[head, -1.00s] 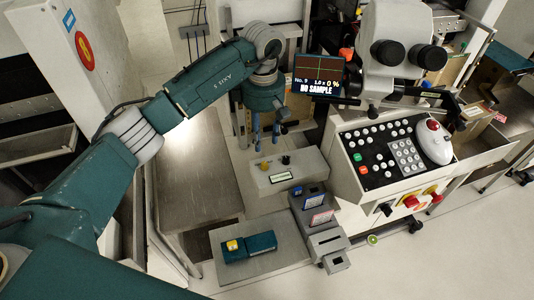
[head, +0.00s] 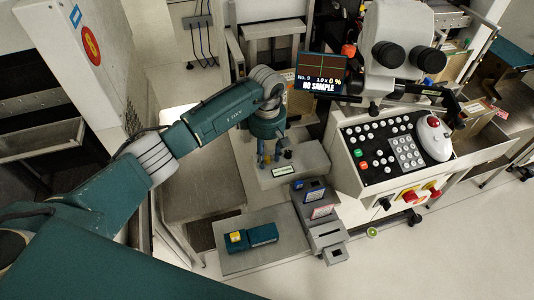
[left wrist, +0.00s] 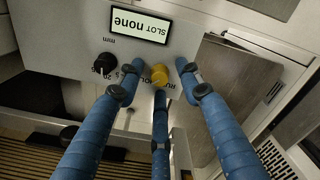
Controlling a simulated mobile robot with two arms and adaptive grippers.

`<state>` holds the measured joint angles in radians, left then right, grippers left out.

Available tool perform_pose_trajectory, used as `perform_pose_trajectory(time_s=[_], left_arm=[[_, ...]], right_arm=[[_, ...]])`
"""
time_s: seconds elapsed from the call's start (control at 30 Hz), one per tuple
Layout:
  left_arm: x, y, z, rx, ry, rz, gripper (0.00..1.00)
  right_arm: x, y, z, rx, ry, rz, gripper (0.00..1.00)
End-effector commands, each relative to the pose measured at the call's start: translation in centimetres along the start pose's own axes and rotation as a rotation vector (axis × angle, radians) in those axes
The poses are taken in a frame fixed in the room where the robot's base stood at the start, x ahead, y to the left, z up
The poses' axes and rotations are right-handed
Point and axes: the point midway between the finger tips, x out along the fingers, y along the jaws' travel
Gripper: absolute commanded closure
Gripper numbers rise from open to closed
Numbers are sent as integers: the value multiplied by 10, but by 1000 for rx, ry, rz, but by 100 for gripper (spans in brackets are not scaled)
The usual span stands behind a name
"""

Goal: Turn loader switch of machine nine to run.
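The loader box (head: 305,158) is a light grey panel at the foot of the machine whose screen (head: 321,74) reads "No. 9" and "NO SAMPLE". In the left wrist view, the yellow knob (left wrist: 160,74) on the loader panel has partly hidden lettering starting "RU" beside it. A black knob (left wrist: 105,63) with mm markings is to its left. My left gripper (head: 266,160) is over the panel; its three blue fingers (left wrist: 159,78) stand spread around the yellow knob, with gaps visible. In the head view the fingers hide that knob. My right gripper is out of view.
The loader display (left wrist: 141,22) reads "SLOT none". The button console (head: 385,155) with a red knob and coloured switches below is to the right. A teal box with a yellow part (head: 250,237) lies on a low grey plate (head: 225,263). A stepped grey unit (head: 325,235) stands beside it.

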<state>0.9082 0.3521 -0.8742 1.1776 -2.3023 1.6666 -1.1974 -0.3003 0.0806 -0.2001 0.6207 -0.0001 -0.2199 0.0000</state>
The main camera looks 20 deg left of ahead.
Motion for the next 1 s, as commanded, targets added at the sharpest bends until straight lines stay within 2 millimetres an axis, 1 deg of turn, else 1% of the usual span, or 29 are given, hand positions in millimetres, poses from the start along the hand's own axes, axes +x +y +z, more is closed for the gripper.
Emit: perform_pose_trajectory(time_s=[0.03,0.07,0.1,0.17,0.2,0.23,0.47,0.67,0.87,1.0], left_arm=[[0,0,0,0,0,0,64],[0,0,0,0,0,0,68],[0,0,0,0,0,0,76],[0,0,0,0,0,0,88],[0,0,0,0,0,0,96],[0,0,0,0,0,0,100],[-1,0,0,-6,0,1,100],[0,1,0,-58,1,2,100],[0,1,-1,-185,2,2,100],[0,1,-1,-307,2,2,100]], right_arm=[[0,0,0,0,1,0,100],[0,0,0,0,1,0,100],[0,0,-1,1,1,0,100],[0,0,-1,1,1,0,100],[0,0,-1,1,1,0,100],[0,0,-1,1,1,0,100],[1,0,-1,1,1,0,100],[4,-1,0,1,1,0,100],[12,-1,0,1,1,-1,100],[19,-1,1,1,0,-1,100]])
